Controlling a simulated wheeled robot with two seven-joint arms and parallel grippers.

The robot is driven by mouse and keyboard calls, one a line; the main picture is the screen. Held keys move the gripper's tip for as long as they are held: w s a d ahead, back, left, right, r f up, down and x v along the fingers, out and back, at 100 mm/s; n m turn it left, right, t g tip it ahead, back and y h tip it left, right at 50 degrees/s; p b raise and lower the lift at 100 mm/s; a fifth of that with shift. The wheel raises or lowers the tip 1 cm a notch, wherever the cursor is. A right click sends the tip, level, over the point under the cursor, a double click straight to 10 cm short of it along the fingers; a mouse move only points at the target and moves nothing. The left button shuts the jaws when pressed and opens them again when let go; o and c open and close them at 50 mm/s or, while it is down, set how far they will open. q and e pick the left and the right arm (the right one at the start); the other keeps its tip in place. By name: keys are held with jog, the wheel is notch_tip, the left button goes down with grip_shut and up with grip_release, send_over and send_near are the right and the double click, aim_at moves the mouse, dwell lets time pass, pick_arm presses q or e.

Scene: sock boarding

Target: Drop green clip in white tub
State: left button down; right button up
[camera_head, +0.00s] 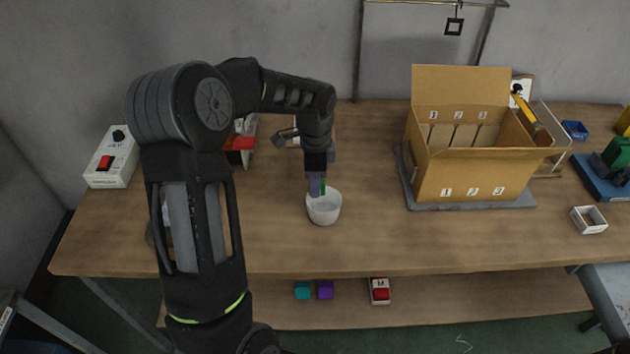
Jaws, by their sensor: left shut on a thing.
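The white tub (323,209) stands upright on the wooden table, a little left of its middle. My left gripper (317,190) points down over the tub, with its fingertips at the tub's mouth. It is shut on the green clip (323,188), of which a small green part shows beside the fingers. I cannot tell how far the clip reaches below the rim. My right gripper is out of view.
An open cardboard box (473,165) with numbered slots stands right of the tub on a grey base. A white control box (111,157) with a red switch is at the table's left end. A small white tray (588,220) lies at the right. The table (400,240) in front of the tub is clear.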

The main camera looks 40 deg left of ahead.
pick_arm(q)
jog(key=c, duration=1.2)
grip_release()
jog(key=shift+r, duration=0.1)
notch_tip(320, 180, up, 8)
jog(key=shift+f+b, duration=0.15)
jog(key=shift+b, duration=0.5)
jog(key=shift+f, duration=0.1)
